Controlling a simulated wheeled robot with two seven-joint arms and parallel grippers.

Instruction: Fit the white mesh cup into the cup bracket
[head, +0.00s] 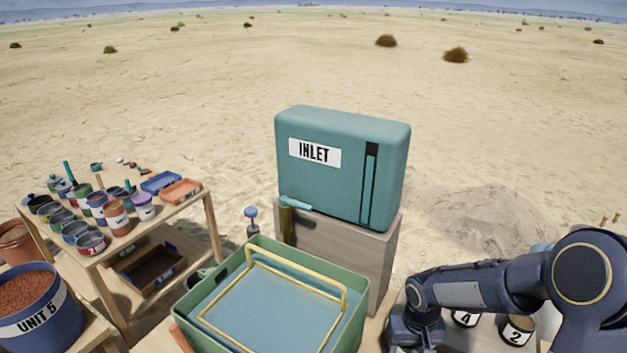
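I cannot make out a white mesh cup for certain. A pale cup with a purple rim (143,207) stands on the wooden table at left, but no mesh shows on it. I cannot identify a cup bracket. A green tub (357,315) with a blue inside and a yellow wire frame (292,267) stands front centre. My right arm comes in from the right and bends down at the bottom edge, right of the tub. Its fingers do not show. My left gripper is out of view.
A teal INLET box (340,160) stands on a grey-brown pedestal (345,250) behind the tub. The wooden table (125,243) holds several cans, cups and trays. A blue UNIT 5 bucket (38,318) is front left. Numbered cups (517,330) stand beneath my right arm. Open sand lies beyond.

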